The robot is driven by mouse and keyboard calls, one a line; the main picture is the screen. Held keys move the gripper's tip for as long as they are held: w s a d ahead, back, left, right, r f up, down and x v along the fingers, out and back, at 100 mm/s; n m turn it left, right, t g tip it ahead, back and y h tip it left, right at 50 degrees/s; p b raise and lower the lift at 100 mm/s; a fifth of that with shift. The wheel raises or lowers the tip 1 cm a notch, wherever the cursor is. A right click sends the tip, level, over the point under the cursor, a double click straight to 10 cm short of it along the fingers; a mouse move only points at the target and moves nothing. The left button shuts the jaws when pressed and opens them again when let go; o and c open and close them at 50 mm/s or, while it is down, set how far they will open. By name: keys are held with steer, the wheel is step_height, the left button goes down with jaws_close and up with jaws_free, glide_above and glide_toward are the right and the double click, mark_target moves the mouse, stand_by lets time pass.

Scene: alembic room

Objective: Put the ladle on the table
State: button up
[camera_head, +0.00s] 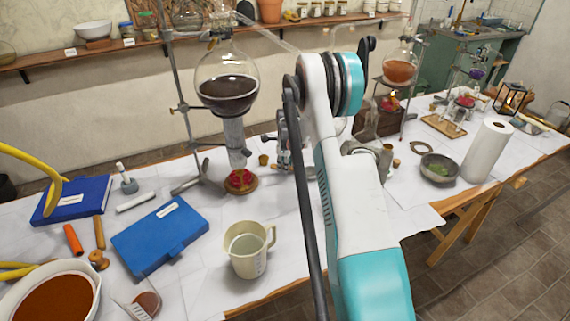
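I cannot pick out a ladle with certainty in this view. The table (205,285) is long, covered in white sheets, and runs from the lower left to the upper right. My arm rises through the middle of the picture and bends at a teal and white joint. My gripper is mostly hidden behind the arm. Some grey mechanical parts, perhaps of the gripper (289,150), show just left of the arm above the table. Whether it is open or shut, or holds anything, is hidden.
A beige measuring jug (248,258), a blue case (160,235), a blue book (72,199) and a bowl of brown contents (50,300) crowd the near left. A dark round flask (228,92) stands behind. A paper roll (487,152) and grey mortar (439,169) stand right.

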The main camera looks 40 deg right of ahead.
stand_by(0.3)
steer(key=p+v, duration=0.3)
steer(key=v, duration=0.9)
steer(key=shift+r, duration=0.2)
